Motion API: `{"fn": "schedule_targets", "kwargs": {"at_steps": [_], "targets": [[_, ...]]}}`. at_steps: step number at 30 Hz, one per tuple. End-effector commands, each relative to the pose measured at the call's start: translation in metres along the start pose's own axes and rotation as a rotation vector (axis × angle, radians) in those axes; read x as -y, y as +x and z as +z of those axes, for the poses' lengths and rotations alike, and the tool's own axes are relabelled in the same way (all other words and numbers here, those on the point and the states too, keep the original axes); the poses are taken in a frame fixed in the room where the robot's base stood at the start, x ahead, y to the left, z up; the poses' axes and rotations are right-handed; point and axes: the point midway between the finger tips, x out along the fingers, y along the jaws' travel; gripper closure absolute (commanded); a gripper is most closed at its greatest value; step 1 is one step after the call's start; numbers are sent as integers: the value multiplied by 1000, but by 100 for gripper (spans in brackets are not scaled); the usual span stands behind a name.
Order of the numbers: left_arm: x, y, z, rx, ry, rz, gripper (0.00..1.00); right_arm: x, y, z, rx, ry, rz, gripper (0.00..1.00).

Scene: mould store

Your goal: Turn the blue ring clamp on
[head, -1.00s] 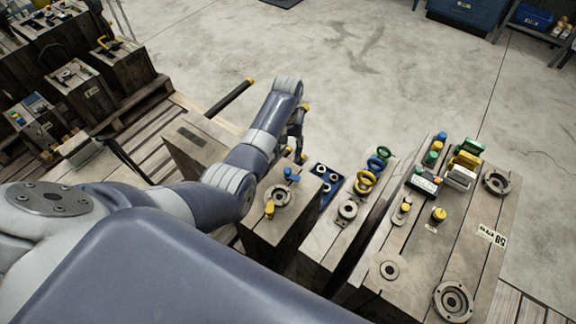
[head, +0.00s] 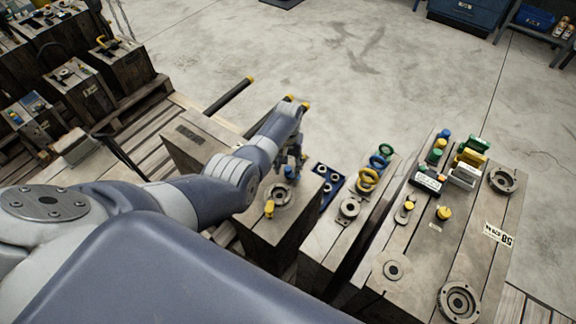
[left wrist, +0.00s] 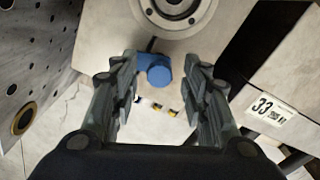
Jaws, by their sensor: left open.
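The blue ring clamp (head: 290,173) is a small blue knob beside a round metal flange (head: 278,194) on top of a wooden block. In the left wrist view the blue clamp (left wrist: 157,74) has a dark arm and sits next to the flange (left wrist: 174,8). My left gripper (head: 298,160) is over the block at the clamp. In the left wrist view its open fingers (left wrist: 162,92) stand either side of the clamp, with gaps on both sides. A yellow clamp (head: 269,208) is on the flange's near side. My right gripper is out of view.
A block with blue, green and yellow rings (head: 368,178) stands to the right, with a dark blue tray (head: 328,182) between. Farther right is a larger block (head: 440,235) with flanges and coloured parts. Open concrete floor lies beyond.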

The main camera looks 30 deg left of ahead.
Motion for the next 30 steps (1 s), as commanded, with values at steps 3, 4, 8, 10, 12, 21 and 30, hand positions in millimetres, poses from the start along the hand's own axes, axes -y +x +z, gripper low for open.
{"fn": "schedule_targets", "kwargs": {"at_steps": [3,4,8,10,12,21,30], "targets": [[0,0,0,-1,0,0,62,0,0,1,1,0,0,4],[0,0,0,-1,0,0,69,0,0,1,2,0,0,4],[0,0,0,-1,0,0,99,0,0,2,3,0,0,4],[0,0,0,-1,0,0,100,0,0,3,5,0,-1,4],[0,0,0,-1,0,0,100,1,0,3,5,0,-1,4],[0,-1,0,-1,56,-2,100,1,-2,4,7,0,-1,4],[0,-2,-1,-2,263,-1,100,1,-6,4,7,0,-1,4]]}}
